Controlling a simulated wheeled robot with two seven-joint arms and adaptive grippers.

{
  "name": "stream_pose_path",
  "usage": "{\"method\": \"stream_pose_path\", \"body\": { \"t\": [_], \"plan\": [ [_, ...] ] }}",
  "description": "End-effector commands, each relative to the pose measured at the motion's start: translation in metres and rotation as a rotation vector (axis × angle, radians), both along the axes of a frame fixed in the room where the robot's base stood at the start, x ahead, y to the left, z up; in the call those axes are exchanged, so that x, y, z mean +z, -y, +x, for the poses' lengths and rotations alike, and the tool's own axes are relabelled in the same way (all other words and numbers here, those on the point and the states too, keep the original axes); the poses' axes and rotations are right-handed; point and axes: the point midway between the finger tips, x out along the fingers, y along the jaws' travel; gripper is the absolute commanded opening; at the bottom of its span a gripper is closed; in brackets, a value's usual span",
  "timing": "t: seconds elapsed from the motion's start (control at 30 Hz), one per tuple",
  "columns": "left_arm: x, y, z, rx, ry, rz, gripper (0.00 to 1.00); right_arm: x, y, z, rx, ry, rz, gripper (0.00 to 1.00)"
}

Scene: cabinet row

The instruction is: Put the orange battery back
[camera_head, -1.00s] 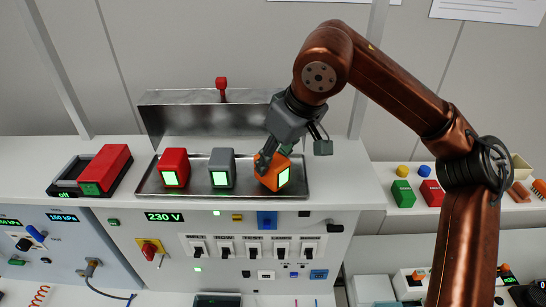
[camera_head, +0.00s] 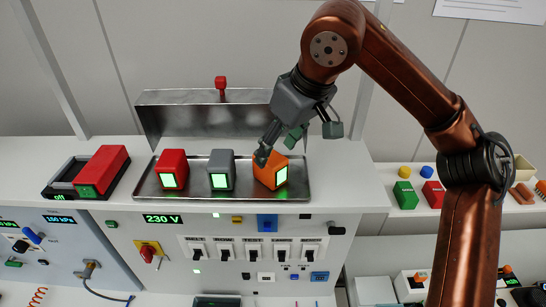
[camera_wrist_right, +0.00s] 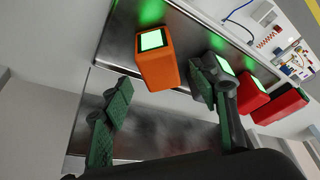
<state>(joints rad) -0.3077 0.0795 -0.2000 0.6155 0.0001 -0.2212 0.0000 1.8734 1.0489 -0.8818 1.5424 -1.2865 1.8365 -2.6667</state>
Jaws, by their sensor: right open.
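The orange battery (camera_head: 268,171), a block with a lit green-white face, stands on the right part of the metal tray (camera_head: 237,194). It also shows in the right wrist view (camera_wrist_right: 156,63). A grey battery (camera_head: 221,168) and a red battery (camera_head: 173,167) stand to its left on the same tray. My right gripper (camera_head: 281,146) is open, just above and behind the orange battery. In the wrist view its green-padded fingers are spread wide, and the orange battery lies beyond the gap between them. One fingertip looks close to the battery; contact cannot be told. My left gripper is not in view.
A black dock (camera_head: 66,178) with a larger red block (camera_head: 102,170) sits at the left of the shelf. A raised metal lid (camera_head: 185,115) stands behind the tray. Green and red blocks (camera_head: 405,195) lie on the right shelf. Switches (camera_head: 253,250) line the panel below.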

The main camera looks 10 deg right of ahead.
Motion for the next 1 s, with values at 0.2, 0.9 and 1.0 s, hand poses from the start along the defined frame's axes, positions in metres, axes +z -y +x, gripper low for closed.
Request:
{"method": "stream_pose_path", "body": {
  "t": [0.2, 0.9, 1.0],
  "plan": [
    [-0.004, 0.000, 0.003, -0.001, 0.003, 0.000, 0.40, 0.043, 0.009, -0.015, 0.000, 0.000, 0.001, 0.55],
    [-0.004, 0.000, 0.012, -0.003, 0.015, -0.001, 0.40, 0.074, 0.017, -0.026, 0.001, -0.002, -0.001, 0.55],
    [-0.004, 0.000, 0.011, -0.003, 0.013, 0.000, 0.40, 0.074, 0.017, -0.026, 0.001, -0.002, -0.001, 0.55]
  ]
}}
